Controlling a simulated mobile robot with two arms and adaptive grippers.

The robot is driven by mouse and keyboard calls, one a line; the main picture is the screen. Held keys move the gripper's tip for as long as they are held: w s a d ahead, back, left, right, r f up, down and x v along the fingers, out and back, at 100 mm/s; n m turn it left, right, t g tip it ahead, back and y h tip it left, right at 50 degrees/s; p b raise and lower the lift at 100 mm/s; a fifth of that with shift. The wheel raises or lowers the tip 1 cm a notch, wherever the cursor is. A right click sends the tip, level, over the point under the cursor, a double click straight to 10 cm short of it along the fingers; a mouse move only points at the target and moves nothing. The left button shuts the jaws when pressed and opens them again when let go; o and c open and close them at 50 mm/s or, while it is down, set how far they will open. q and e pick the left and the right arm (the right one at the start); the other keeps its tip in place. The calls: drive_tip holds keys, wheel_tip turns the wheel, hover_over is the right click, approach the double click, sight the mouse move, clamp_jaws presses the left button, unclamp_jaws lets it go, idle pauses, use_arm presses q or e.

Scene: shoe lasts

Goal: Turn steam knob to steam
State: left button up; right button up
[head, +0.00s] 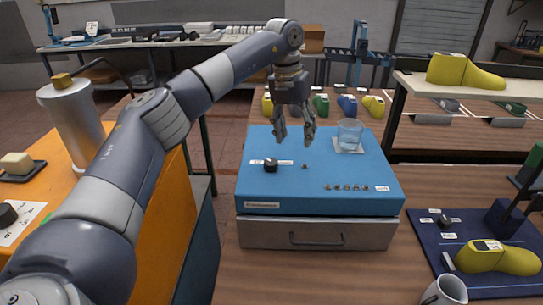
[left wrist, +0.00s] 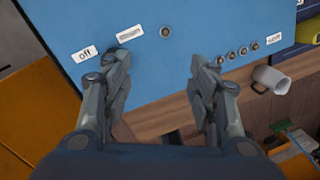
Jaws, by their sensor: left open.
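The black steam knob (head: 270,164) stands on the left part of the blue machine top (head: 330,168), between two small white labels. In the left wrist view, a label reading "Off" (left wrist: 84,54) and a second label (left wrist: 130,33) show on the blue surface. The knob itself is mostly hidden there behind the left-hand finger. My left gripper (head: 295,138) is open and empty, pointing down above the machine, behind and right of the knob in the head view. Its two fingers stand wide apart in the left wrist view (left wrist: 163,62). My right gripper does not show.
A glass (head: 349,133) stands on the machine's right rear. Several small studs (head: 346,188) line its front right. Coloured shoe lasts (head: 321,104) stand behind it. A mug (head: 445,291) and a mat (head: 455,261) with a yellow last (head: 497,259) are at the right.

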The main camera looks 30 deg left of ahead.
use_arm(q)
drive_tip(key=r+n+y+b, duration=0.1)
drive_tip(key=b, duration=0.1)
hover_over(271, 161)
drive_tip(key=shift+g, duration=0.4)
wheel_tip(271, 161, down, 9)
drive_tip(key=shift+a+r+p, duration=0.1)
drive_tip(key=shift+r+p, duration=0.1)
drive_tip(key=shift+p, duration=0.9)
drive_tip(key=shift+f, duration=0.85)
drive_tip(key=shift+c, duration=0.5)
drive_tip(key=c, duration=1)
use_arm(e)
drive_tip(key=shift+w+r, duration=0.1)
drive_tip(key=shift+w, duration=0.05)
